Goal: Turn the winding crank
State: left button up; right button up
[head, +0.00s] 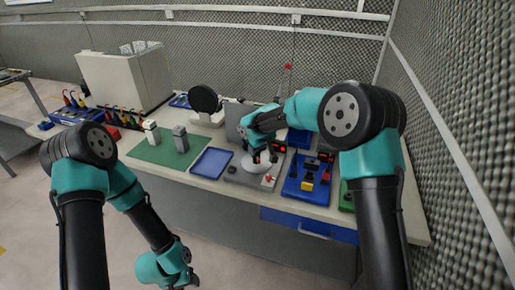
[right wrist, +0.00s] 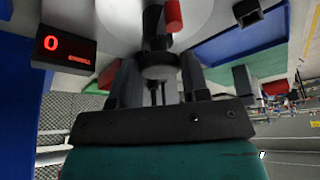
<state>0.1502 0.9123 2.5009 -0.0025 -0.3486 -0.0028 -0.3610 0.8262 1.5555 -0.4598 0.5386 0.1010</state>
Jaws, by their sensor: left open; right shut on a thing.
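The winding machine has a grey base (head: 240,178) on the table, with a pale round disc (head: 262,166) and a small black display (head: 281,149). In the right wrist view the display (right wrist: 65,46) reads a red 0. My right gripper (head: 262,153) is over the disc. In its wrist view the fingers (right wrist: 158,75) are shut on a dark round knob (right wrist: 158,58), seemingly the crank's grip; the gripper hides most of the crank. My left gripper (head: 182,281) is open and empty, low in front of the table.
A blue tray (head: 211,162) and a green mat (head: 150,150) with two small blocks lie left of the machine. A blue board with switches (head: 306,181) sits close on the right. A foam wall (head: 450,130) bounds the right side.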

jog(key=shift+s+a+m+t+h, duration=0.15)
jog(key=shift+m+h, duration=0.3)
jog(key=shift+m, duration=0.65)
jog(key=shift+w+d+m+t+h, duration=0.15)
jog(key=shift+m+h, duration=0.3)
jog(key=shift+m, duration=0.65)
jog(key=shift+a+m+h, duration=0.2)
jog(key=shift+m+h, duration=0.6)
jog(key=shift+m, duration=1.4)
jog(key=shift+a+m+h, duration=0.1)
jog(key=shift+m+h, duration=0.7)
jog(key=shift+m, duration=1.3)
jog(key=shift+a+m+g+h, duration=0.1)
jog(key=shift+m+g+h, duration=0.55)
jog(key=shift+m, duration=1.25)
jog(key=shift+w+m+g+h, duration=0.15)
jog(key=shift+m+g, duration=0.3)
jog(key=shift+m, duration=0.6)
jog(key=shift+m+g+h, duration=0.1)
jog(key=shift+m+g, duration=0.3)
jog(key=shift+m, duration=0.65)
jog(key=shift+w+m+g, duration=0.15)
jog(key=shift+m+g, duration=0.75)
jog(key=shift+m, duration=1.3)
jog(key=shift+w+m+g, duration=0.1)
jog(key=shift+m+g, duration=0.6)
jog(key=shift+m, duration=1.4)
jog(key=shift+m+g+y, duration=0.5)
jog(key=shift+m+g, duration=0.2)
jog(key=shift+m, duration=1.3)
